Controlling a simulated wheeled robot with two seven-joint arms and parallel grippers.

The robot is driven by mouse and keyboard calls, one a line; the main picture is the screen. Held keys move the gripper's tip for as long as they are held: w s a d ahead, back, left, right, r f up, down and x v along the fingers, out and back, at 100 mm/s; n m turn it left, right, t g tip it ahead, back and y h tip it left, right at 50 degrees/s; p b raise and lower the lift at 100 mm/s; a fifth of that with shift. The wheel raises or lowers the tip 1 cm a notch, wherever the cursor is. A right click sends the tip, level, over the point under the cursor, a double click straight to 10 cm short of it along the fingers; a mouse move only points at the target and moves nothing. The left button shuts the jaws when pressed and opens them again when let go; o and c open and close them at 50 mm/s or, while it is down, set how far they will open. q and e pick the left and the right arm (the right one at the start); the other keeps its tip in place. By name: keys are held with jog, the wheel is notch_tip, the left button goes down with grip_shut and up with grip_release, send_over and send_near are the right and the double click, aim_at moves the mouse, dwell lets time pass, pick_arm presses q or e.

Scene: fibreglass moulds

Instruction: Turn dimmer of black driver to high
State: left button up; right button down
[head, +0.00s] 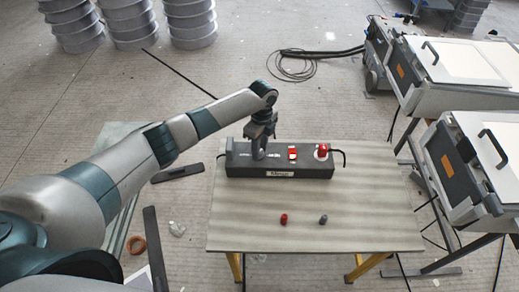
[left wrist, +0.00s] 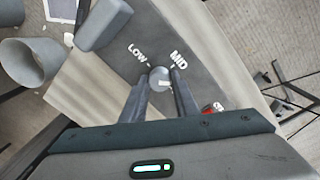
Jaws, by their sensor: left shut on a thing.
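The black driver (head: 315,171) is a long dark box lying on the table, with a label on its front and a cable at each end. My left gripper (head: 259,153) reaches down onto its left part. In the left wrist view the dimmer is a round grey knob (left wrist: 159,77), and my left gripper (left wrist: 161,82) is shut on it, one finger at each side. The words LOW and MID are printed on the driver's top (left wrist: 130,25) beyond the knob; HIGH is not readable. My right gripper is not in view.
A red switch (head: 292,153) and a red button (head: 322,151) sit on the driver's right part. A small red piece (head: 284,218) and a small grey piece (head: 323,219) lie on the table (head: 370,225) in front.

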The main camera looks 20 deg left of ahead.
pick_arm(q)
jog(key=m+b, duration=0.1)
jog(key=m, duration=0.3)
jog(key=shift+m, duration=0.3)
jog(key=m, duration=0.4)
jog(key=shift+b, duration=0.35)
jog(key=o, duration=1.1)
jog(key=shift+s, duration=0.1)
jog(key=shift+c, duration=0.2)
jog(key=shift+r, duration=0.2)
notch_tip(320, 180, up, 17)
jog(key=d+b, duration=0.1)
jog(key=b, duration=0.3)
jog(key=shift+w, duration=0.25)
